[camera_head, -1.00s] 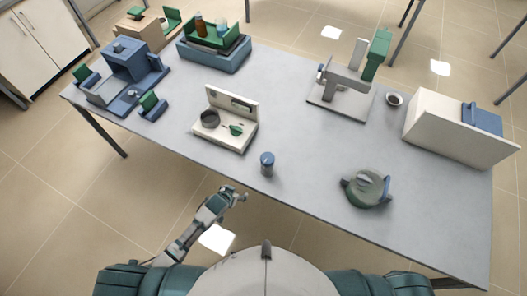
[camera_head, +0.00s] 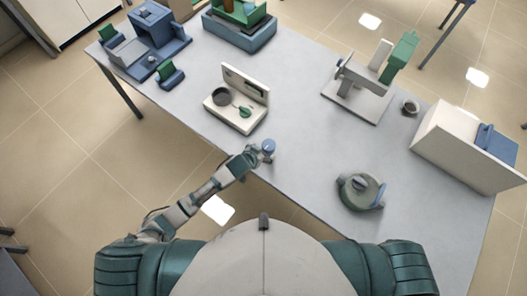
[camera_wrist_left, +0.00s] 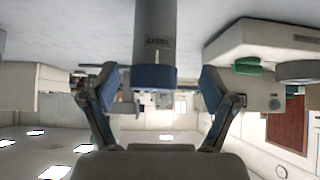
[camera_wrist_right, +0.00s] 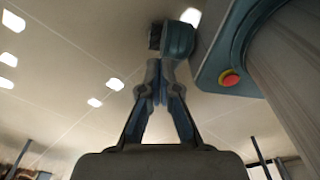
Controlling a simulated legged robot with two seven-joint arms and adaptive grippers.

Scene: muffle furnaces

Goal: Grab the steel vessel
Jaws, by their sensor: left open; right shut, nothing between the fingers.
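The steel vessel (camera_head: 268,147) is a small grey cylinder with a blue top, standing upright near the table's front edge in the head view. My left gripper (camera_head: 254,154) is right beside it, on its left front side. In the left wrist view, which looks upside down, the vessel (camera_wrist_left: 154,40) appears between the two spread fingers of the left gripper (camera_wrist_left: 158,80). The fingers are open, and I cannot tell whether they touch it. My right gripper (camera_wrist_right: 159,75) shows only in its own wrist view, shut and empty, away from the table.
A white balance-like device (camera_head: 237,98) stands behind the vessel. A round grey-green object (camera_head: 360,191) sits to the right, with free grey tabletop (camera_head: 305,150) between. A microscope-like instrument (camera_head: 358,88) and a white box (camera_head: 462,148) stand farther right.

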